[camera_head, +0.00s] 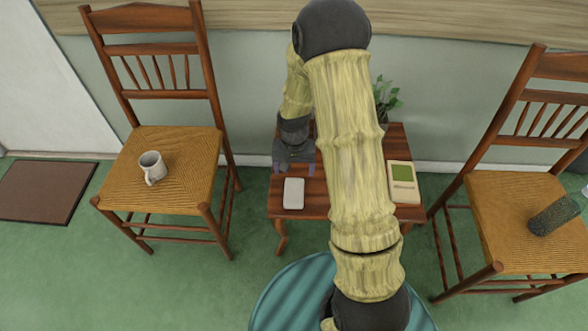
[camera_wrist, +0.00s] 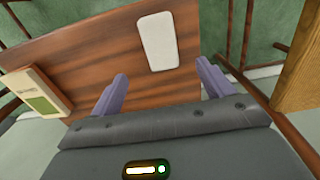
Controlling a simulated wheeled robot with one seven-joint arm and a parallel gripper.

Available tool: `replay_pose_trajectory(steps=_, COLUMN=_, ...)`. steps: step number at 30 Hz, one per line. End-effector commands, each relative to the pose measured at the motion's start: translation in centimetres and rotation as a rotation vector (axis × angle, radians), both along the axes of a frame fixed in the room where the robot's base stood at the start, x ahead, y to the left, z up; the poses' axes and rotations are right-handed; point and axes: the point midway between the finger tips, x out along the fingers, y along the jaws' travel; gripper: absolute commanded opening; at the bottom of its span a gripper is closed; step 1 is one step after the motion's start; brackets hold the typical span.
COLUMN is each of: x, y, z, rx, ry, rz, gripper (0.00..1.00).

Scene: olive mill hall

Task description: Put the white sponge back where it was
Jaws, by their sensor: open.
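The white sponge (camera_head: 294,193) lies flat on the small wooden table (camera_head: 312,205), near its front left edge. In the wrist view the sponge (camera_wrist: 157,41) lies on the tabletop beyond the fingertips, in line with the space between them. My gripper (camera_head: 294,168) is just behind the sponge in the head view, above the table. In the wrist view my gripper (camera_wrist: 164,82) has its two purple fingers spread apart with nothing between them. Whether the fingertips touch the table cannot be told.
A chair with a mug (camera_head: 152,167) is at left. Another chair at right holds a dark textured object (camera_head: 555,215). My arm hides the table's middle.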

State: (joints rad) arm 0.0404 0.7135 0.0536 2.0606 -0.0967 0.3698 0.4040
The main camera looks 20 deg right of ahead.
Motion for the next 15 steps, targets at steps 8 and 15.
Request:
replay_pose_trajectory(steps=8, x=0.01, y=0.0, z=-0.05, rx=0.0, ry=0.0, rz=0.0, gripper=0.8)
replay_pose_trajectory(steps=15, x=-0.26, y=-0.01, z=0.83, rx=-0.001, ry=-0.01, rz=0.01, gripper=0.8)
